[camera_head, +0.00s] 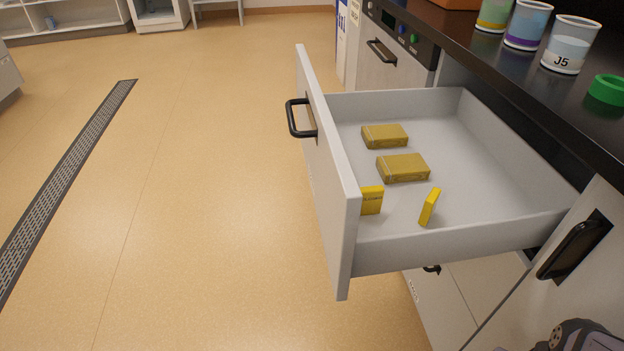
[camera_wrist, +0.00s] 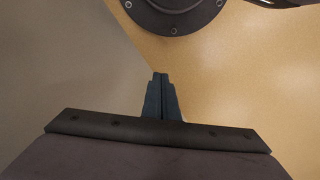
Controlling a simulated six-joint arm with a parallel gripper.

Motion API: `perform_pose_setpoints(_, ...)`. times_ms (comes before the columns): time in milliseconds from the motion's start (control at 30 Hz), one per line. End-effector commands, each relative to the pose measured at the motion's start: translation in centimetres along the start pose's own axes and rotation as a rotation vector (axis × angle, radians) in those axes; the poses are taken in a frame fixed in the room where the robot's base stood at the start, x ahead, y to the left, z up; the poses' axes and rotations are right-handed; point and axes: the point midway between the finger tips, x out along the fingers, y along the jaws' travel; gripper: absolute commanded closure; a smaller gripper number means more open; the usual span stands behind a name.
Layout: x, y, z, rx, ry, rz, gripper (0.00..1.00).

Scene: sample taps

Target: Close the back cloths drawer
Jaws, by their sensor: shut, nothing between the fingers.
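A white drawer (camera_head: 400,235) stands wide open below the dark worktop in the head view. Its front panel (camera_head: 325,170) faces left and carries a black bar handle (camera_head: 299,118). Inside lie two larger tan-yellow packs and two small yellow boxes, one of them tilted. My gripper (camera_wrist: 161,78) is shut and empty in the wrist view, over plain floor and a grey surface. The drawer does not show clearly in the wrist view. In the head view only a part of my arm (camera_head: 580,338) shows at the bottom right corner, apart from the drawer.
The dark worktop (camera_head: 480,45) holds several cups, one marked J5 (camera_head: 570,46), and a green ring (camera_head: 607,89). Another black handle (camera_head: 575,250) is on the cabinet at right. The tan floor (camera_head: 200,200) left of the drawer is clear, with a drain grate (camera_head: 65,180).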

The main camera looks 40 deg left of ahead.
Motion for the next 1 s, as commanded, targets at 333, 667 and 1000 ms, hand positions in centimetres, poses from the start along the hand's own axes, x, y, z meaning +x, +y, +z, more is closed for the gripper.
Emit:
perform_pose_setpoints(333, -12.1, -4.8, -3.1, -0.341, -0.034, 0.072, 1.00)
perform_pose_setpoints(667, -23.3, -11.2, -5.1, -0.693, -0.055, 0.174, 1.00)
perform_pose_setpoints(1000, -34.9, -19.1, -5.2, -1.032, -0.050, 0.300, 1.00)
